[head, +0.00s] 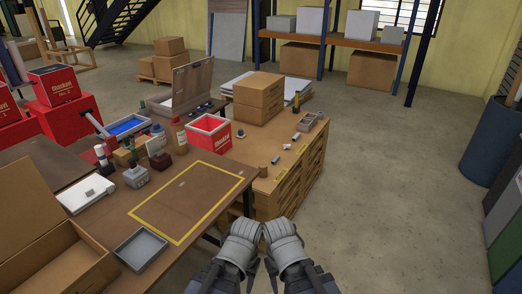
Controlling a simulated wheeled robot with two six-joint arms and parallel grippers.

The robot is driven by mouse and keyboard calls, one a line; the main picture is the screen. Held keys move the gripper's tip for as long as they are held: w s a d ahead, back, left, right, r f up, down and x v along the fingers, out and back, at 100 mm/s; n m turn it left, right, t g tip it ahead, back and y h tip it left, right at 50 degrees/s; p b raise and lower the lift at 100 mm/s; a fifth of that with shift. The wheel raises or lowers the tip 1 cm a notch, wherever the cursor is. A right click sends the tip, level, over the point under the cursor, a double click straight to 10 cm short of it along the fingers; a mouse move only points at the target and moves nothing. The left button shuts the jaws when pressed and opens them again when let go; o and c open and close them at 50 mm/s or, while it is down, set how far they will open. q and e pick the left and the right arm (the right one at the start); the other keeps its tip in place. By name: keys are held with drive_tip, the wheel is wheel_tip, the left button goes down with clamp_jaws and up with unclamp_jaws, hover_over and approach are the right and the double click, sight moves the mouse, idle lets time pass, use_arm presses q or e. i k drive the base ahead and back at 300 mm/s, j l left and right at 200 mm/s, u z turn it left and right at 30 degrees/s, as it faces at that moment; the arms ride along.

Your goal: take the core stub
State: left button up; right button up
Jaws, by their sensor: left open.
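Several small grey pieces lie on the wooden cabinet top: a short grey piece (275,160) near its front, a small dark upright piece (240,133) near the red box, and a small grey piece (296,137) near the tray. Which one is the core stub I cannot tell at this size. My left gripper (246,230) is at the bottom middle, in front of the cabinet, apart from these pieces; it is open with nothing visible in it. My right gripper (279,230) is close beside it; its jaws are not clear.
A brown worktable (190,200) with a yellow outlined area stands to the left, holding a grey tray (141,248) and an open carton (50,245). A red box (209,132) and stacked cartons (258,96) stand behind. The floor to the right is clear up to a blue bin (490,140).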

sight(263, 165)
drive_tip(key=i+l+z, duration=0.1)
drive_tip(key=i+l, duration=0.65)
drive_tip(key=l, duration=0.2)
drive_tip(key=i+l+z, duration=0.15)
drive_tip(key=i+l, duration=0.65)
drive_tip(key=l, duration=0.1)
